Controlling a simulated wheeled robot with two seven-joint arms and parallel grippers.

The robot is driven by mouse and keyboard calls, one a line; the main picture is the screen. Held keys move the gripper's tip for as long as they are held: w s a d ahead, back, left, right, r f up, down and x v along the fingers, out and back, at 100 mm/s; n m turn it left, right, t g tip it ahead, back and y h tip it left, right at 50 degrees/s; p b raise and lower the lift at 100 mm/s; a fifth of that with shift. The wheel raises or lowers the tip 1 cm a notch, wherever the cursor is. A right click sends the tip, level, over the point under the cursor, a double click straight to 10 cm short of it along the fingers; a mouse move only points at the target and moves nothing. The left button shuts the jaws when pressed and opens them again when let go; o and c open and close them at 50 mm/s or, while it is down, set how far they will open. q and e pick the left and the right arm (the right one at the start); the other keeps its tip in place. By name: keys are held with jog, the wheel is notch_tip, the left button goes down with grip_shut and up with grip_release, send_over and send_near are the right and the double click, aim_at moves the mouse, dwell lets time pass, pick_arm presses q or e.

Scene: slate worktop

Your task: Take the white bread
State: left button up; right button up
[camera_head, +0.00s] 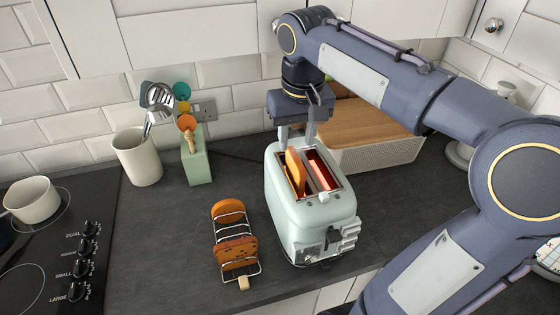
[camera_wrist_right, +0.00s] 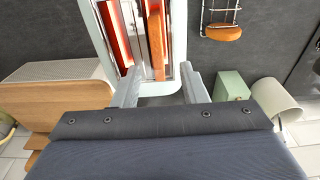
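A mint-green toaster (camera_head: 305,215) stands on the worktop, with its slots glowing orange. One bread slice (camera_head: 295,172) sticks up out of its left slot; the right slot shows no bread. The slice also shows in the right wrist view (camera_wrist_right: 156,40). A wire rack (camera_head: 243,225) left of the toaster holds a rounded slice (camera_head: 228,210) at the back and darker bread (camera_head: 236,252) in front. No slice looks clearly white. My right gripper (camera_head: 298,138) is above the toaster's far end, fingers apart and empty, near the slice. My left gripper is out of view.
A wooden-lidded bread bin (camera_head: 375,155) stands behind the toaster at the right. A utensil crock (camera_head: 137,158) and a green block (camera_head: 196,160) stand at the back left. A hob with a white pot (camera_head: 33,200) is at far left.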

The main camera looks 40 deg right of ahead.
aim_at(296, 157)
jog(key=f, duration=0.4)
jog(key=w+f, duration=0.1)
jog(key=f, duration=0.1)
jog(key=shift+d+f+p, duration=0.25)
jog(key=shift+d+p, duration=0.1)
jog(key=shift+p, duration=0.05)
jog(key=shift+f, duration=0.25)
jog(key=shift+f, duration=0.2)
grip_shut()
